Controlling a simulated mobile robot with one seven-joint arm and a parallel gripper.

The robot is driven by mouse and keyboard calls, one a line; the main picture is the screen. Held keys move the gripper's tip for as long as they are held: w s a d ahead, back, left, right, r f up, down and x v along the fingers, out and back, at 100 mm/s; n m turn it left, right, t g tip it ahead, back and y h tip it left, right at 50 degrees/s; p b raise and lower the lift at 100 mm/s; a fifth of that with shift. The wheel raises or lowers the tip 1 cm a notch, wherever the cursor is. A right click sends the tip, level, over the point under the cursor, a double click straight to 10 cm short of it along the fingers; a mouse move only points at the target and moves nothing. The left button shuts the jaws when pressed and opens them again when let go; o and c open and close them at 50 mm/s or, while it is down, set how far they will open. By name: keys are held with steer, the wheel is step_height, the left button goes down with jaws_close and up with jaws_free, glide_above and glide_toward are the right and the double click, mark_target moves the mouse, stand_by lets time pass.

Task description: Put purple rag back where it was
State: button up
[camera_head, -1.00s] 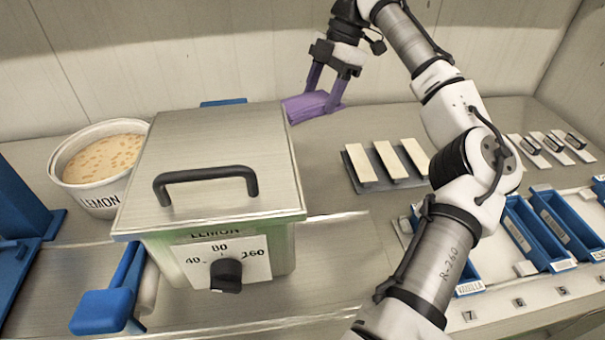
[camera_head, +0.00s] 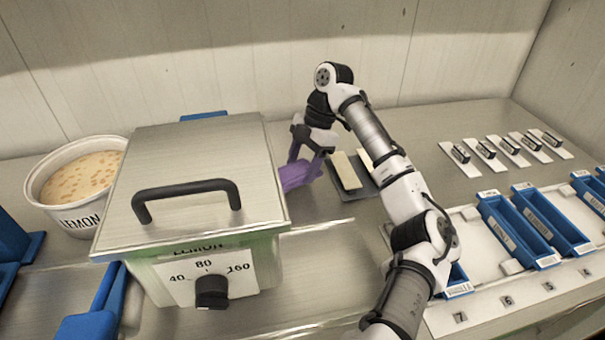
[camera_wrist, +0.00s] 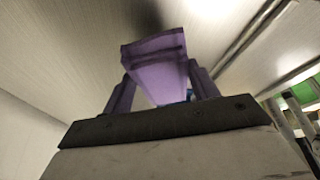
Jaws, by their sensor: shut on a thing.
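The purple rag (camera_head: 296,177) is in my gripper (camera_head: 308,164), low beside the right side of the lemon kettle (camera_head: 190,220). My gripper is shut on it, with a finger on each side. In the wrist view the rag (camera_wrist: 158,72) shows as a folded purple strip between the fingers, with a dark shadow on the metal surface past it. The kettle hides the rag's left end in the head view. I cannot tell whether the rag touches the counter or the kettle. The kettle's lid is shut, with a black handle (camera_head: 187,190) on top.
A tub of nougat (camera_head: 85,180) stands left of the kettle. A dark tray with pale bars (camera_head: 346,171) lies just right of my gripper. Blue bins (camera_head: 520,225) and several white handled pieces (camera_head: 500,150) are farther right. The back wall is close behind the counter.

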mark_target(306, 165)
steer(key=shift+f, duration=1.75)
steer(key=shift+f, duration=0.1)
steer(key=o, duration=0.9)
steer(key=shift+o, duration=0.2)
steer(key=v, duration=1.2)
